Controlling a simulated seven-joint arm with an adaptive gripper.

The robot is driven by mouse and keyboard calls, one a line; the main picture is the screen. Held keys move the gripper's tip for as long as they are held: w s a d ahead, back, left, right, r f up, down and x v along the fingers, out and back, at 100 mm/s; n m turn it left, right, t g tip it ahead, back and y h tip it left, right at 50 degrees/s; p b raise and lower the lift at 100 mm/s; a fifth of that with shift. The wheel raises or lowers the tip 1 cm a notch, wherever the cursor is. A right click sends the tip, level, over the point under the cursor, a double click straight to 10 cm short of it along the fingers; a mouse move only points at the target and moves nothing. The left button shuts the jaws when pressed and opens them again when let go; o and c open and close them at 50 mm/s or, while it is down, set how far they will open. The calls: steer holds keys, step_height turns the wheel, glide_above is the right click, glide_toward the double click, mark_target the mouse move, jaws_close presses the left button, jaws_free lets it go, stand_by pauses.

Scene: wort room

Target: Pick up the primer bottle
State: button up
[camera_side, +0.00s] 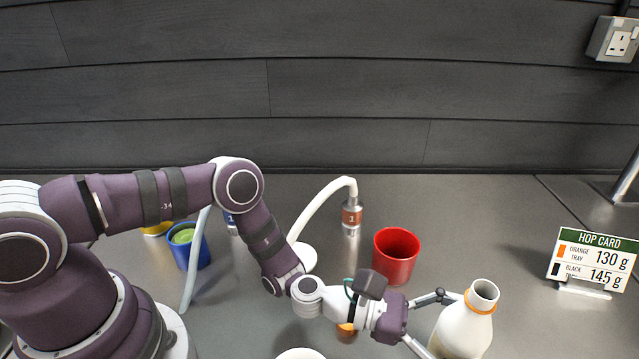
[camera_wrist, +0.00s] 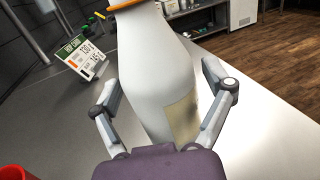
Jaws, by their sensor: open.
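The primer bottle (camera_side: 462,330) seems to be the white bottle with an orange ring near its open neck, standing upright at the lower right of the side view. Its base is cut off by the frame edge. In the wrist view the bottle (camera_wrist: 155,75) fills the middle, with a pale label on its right side. My gripper (camera_side: 436,322) reaches it from the left, fingers spread. In the wrist view the open fingers of my gripper (camera_wrist: 165,112) stand on either side of the bottle. Whether they touch it is not clear.
A red cup (camera_side: 396,256) stands behind my gripper. A blue cup (camera_side: 190,246) is at the left, and a metal cylinder with a white hose (camera_side: 351,218) is behind. The hop card (camera_side: 597,258) stands at the right. The counter between bottle and card is clear.

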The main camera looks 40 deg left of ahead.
steer(key=shift+x, duration=0.85)
steer(key=c, duration=1.2)
steer(key=shift+o, duration=0.2)
